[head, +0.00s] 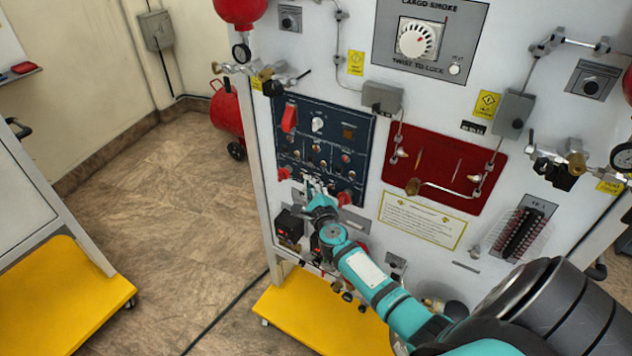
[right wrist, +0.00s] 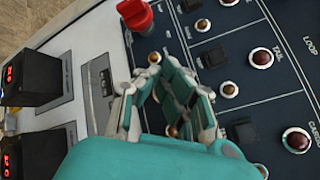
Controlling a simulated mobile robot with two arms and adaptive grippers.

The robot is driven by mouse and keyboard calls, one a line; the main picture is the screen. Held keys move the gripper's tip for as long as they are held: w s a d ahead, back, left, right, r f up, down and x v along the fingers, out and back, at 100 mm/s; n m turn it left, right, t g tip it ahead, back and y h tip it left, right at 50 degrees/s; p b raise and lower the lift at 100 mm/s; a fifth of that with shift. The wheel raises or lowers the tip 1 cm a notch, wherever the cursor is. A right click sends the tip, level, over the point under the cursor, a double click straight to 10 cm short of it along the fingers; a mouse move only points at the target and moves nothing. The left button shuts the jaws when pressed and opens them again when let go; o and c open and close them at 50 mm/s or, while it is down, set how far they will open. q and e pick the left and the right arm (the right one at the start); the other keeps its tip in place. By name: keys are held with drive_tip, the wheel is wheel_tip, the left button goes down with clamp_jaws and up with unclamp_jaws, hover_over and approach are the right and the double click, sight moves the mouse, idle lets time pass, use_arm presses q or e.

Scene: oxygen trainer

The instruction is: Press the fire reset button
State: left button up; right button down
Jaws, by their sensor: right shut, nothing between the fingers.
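The dark blue control panel (head: 330,125) stands on the upright grey trainer board. It carries a red switch, a knob and several small buttons. No label reading fire reset is legible, so I cannot tell which button it is. My right gripper (head: 317,190) is at the panel's lower edge and hides part of it. In the right wrist view the shut, empty right gripper (right wrist: 164,68) is over the panel (right wrist: 235,60), near a red knob (right wrist: 136,15). Dark red buttons marked TAIL (right wrist: 261,58) and CARGO (right wrist: 295,140) lie to its right. Contact cannot be told. My left gripper is out of view.
Black boxes with red displays (right wrist: 28,77) stick out left of the gripper; one shows in the head view (head: 290,225). A red plate with piping (head: 440,160) is right of the panel. A yellow base (head: 320,318) juts out below. Floor at left is open.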

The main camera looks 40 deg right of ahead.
drive_tip(key=shift+s+a, duration=0.3)
drive_tip(key=shift+a, duration=0.45)
drive_tip(key=shift+f, duration=0.1)
drive_tip(key=a, duration=0.1)
drive_tip(key=s+a+p, duration=0.1)
drive_tip(key=a, duration=0.1)
drive_tip(key=s+a, duration=0.1)
drive_tip(key=shift+a, duration=0.35)
idle(0.6)
